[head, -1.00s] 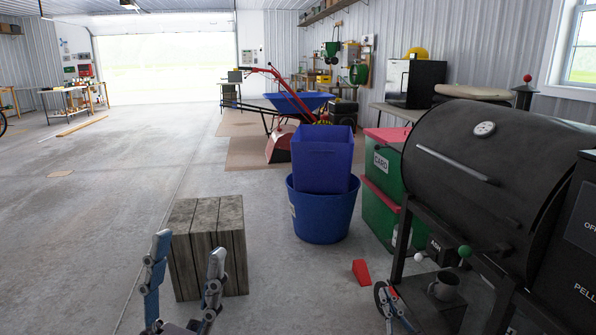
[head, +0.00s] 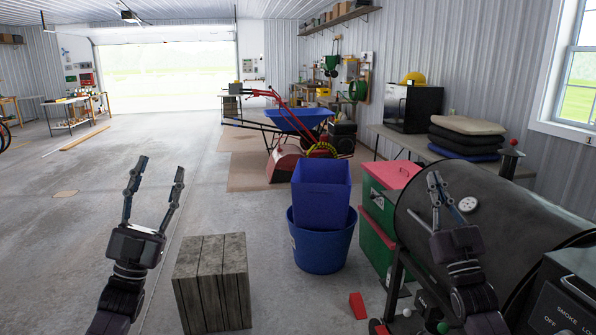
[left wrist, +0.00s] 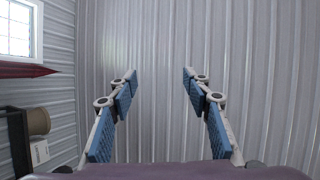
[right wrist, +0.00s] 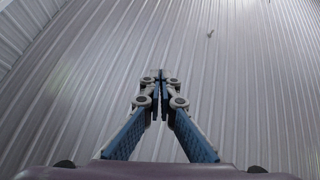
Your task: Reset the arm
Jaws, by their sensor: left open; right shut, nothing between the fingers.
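My left gripper (head: 154,178) is raised at the left of the head view, fingers pointing up. It is open and empty, and its two spread fingers (left wrist: 160,85) also show in the left wrist view against a ribbed metal wall. My right gripper (head: 435,182) is raised at the right of the head view, in front of the black grill in the picture. It is shut, and in the right wrist view its fingertips (right wrist: 159,80) meet with nothing between them. Both arms are upright and hold no object.
A wooden crate (head: 213,284) stands on the floor near the front. Blue bins (head: 322,238) and a green box with a red lid (head: 391,175) stand right of it. The black grill (head: 510,225) fills the right side. The concrete floor at left is open.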

